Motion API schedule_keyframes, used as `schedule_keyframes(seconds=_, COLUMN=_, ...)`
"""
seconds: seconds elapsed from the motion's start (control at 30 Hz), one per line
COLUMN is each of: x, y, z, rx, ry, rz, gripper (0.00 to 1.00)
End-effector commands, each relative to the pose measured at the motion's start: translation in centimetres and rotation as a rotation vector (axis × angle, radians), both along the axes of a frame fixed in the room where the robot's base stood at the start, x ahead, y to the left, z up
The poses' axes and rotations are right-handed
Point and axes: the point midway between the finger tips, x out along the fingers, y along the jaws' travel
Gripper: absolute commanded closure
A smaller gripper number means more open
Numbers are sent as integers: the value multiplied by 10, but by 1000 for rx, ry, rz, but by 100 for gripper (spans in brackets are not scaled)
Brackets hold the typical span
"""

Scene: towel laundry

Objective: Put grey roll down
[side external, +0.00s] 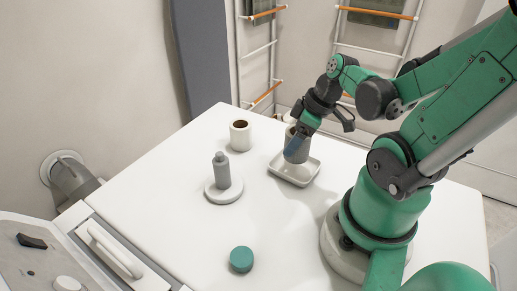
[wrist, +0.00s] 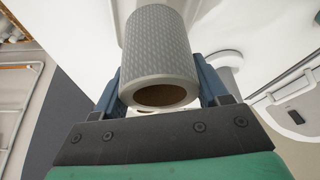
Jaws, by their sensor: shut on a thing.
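The grey roll (wrist: 158,52) is a textured grey cylinder with a brown hollow core, seen end-on in the wrist view. My gripper (wrist: 160,90) has its blue fingers on both sides of the roll and is shut on it. In the side external view the grey roll (side external: 296,147) is upright at my gripper (side external: 294,148), over a white shallow tray (side external: 294,180). I cannot tell whether the roll touches the tray's floor. A finger covers part of the roll.
A white roll with a brown core (side external: 240,135) stands behind and left of the tray. A grey bottle (side external: 221,168) stands on a white round base (side external: 223,193). A teal round item (side external: 241,259) lies near the front. The white table (side external: 180,165) is clear between them.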

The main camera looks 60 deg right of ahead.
Motion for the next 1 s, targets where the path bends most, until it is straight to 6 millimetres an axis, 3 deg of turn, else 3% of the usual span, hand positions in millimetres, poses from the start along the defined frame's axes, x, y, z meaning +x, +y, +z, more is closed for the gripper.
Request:
schedule_keyframes(seconds=0.5, x=0, y=0, z=-32, rx=0, ry=0, rz=0, gripper=84)
schedule_keyframes(seconds=0.87, x=-1, y=1, z=-35, rx=0, ry=0, rz=0, gripper=84)
schedule_keyframes(seconds=0.9, x=-1, y=1, z=-35, rx=0, ry=0, rz=0, gripper=22)
schedule_keyframes(seconds=0.97, x=-1, y=1, z=-35, rx=0, ry=0, rz=0, gripper=5)
schedule_keyframes(seconds=1.0, x=-1, y=1, z=-35, rx=0, ry=0, rz=0, gripper=1)
